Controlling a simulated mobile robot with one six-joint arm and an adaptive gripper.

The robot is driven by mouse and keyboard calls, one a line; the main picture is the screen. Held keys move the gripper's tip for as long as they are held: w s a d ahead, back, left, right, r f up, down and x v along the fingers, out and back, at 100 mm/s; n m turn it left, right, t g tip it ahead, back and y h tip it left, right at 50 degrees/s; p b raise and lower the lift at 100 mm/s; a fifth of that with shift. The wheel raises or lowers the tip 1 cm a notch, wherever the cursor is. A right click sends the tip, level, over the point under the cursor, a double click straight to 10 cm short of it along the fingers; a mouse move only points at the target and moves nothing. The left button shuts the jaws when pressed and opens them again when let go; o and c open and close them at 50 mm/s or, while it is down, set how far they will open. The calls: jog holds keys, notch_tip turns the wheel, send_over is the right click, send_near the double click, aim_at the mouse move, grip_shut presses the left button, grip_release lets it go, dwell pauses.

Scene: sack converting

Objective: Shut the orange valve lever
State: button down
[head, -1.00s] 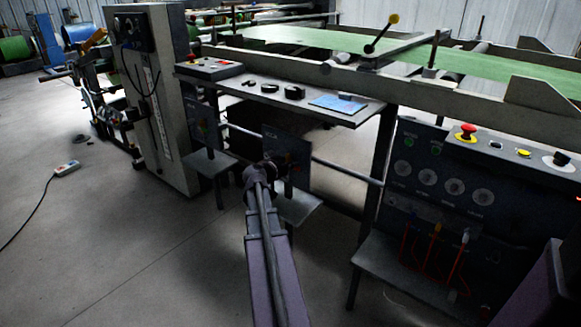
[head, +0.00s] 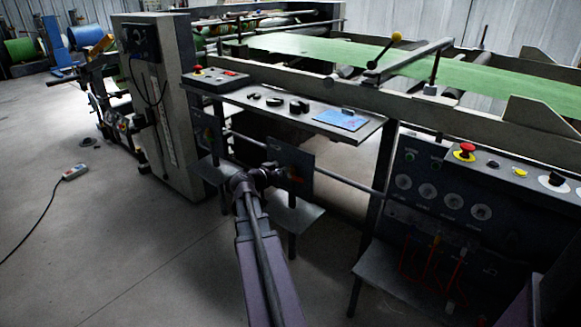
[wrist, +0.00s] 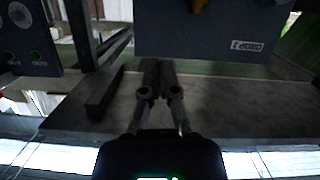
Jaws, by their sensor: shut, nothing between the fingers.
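A small orange-brown part (wrist: 199,6), which may be the valve lever, shows at the top edge of the wrist view on a dark labelled panel (wrist: 215,30). Most of it is cut off, so I cannot tell its position. My gripper (head: 272,172) is in front of this panel. In the wrist view my gripper (wrist: 158,66) has its fingers together, with nothing between them, apart from the orange-brown part.
A grey shelf (head: 296,216) juts out below the panel. A bench (head: 370,128) with knobs is above. A gauge panel (head: 430,215) with coloured handles stands right, and a grey cabinet (head: 180,120) left.

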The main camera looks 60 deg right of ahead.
jog(key=shift+p+v, duration=0.3)
jog(key=shift+v, duration=1.55)
jog(key=shift+d+r, duration=0.1)
jog(key=shift+r, duration=0.05)
notch_tip(320, 180, up, 6)
jog(key=d+y+p, duration=0.3)
jog(key=y+p, duration=0.3)
jog(key=p, duration=0.8)
jog(key=shift+w+m, duration=0.25)
jog(key=shift+m, duration=0.05)
jog(key=shift+f, duration=0.35)
jog(key=b, duration=0.7)
send_over(298, 179)
notch_tip(298, 179, down, 7)
jog(key=shift+w+a+f+b, duration=0.15)
jog(key=shift+a+f+b, duration=0.05)
jog(key=shift+f+b, duration=0.75)
jog(key=shift+w+a+f+b, duration=0.1)
jog(key=shift+a+f+b, duration=0.1)
jog(key=shift+f+b, duration=0.75)
